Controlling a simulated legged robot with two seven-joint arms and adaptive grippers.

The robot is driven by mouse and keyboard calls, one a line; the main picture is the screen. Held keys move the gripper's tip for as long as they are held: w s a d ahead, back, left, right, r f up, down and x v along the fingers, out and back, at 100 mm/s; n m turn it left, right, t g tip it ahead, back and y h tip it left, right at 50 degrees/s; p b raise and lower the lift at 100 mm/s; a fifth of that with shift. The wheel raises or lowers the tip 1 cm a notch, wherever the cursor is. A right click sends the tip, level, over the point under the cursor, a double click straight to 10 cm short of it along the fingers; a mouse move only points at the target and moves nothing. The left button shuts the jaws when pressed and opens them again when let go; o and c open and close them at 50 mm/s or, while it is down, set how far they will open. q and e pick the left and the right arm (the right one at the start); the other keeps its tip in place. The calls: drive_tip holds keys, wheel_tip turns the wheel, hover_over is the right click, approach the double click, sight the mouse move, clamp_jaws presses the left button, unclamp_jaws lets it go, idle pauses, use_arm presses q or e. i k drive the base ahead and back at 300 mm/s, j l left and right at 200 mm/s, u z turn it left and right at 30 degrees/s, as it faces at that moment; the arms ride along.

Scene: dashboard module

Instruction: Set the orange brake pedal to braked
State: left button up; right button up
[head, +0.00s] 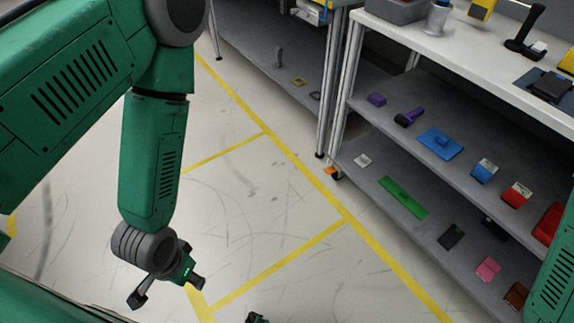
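A small orange brake pedal (330,170) shows at floor level beside the dark caster (338,177) at the near left foot of the shelf table. It is too small to tell whether it is pressed down or raised. My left gripper (168,290) hangs at the lower left over the floor. Its two dark fingers are spread apart with nothing between them, well away from the pedal. A small green and dark piece (257,318) at the bottom edge looks like part of my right gripper; its fingers are not clear.
The shelf table (400,42) at the right carries a grey bin and tools on top and several coloured items on its lower shelves. A second grey shelf (265,60) stands behind. The floor with yellow tape lines (280,265) is clear left of the caster.

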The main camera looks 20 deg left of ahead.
sight(329, 170)
drive_tip(key=u, duration=0.15)
drive_tip(key=i+j+z, duration=0.1)
drive_tip(key=z, duration=0.8)
drive_tip(key=i+j+z, duration=0.25)
drive_tip(key=j, duration=0.15)
drive_tip(key=i+j+z, duration=0.2)
drive_tip(key=j, duration=0.2)
drive_tip(key=j+z, duration=0.25)
drive_tip(key=j, duration=0.15)
drive_tip(key=j+z, duration=0.25)
drive_tip(key=j, duration=0.2)
drive_tip(key=i+j, duration=0.1)
drive_tip(key=j, duration=0.6)
drive_tip(key=i, duration=0.05)
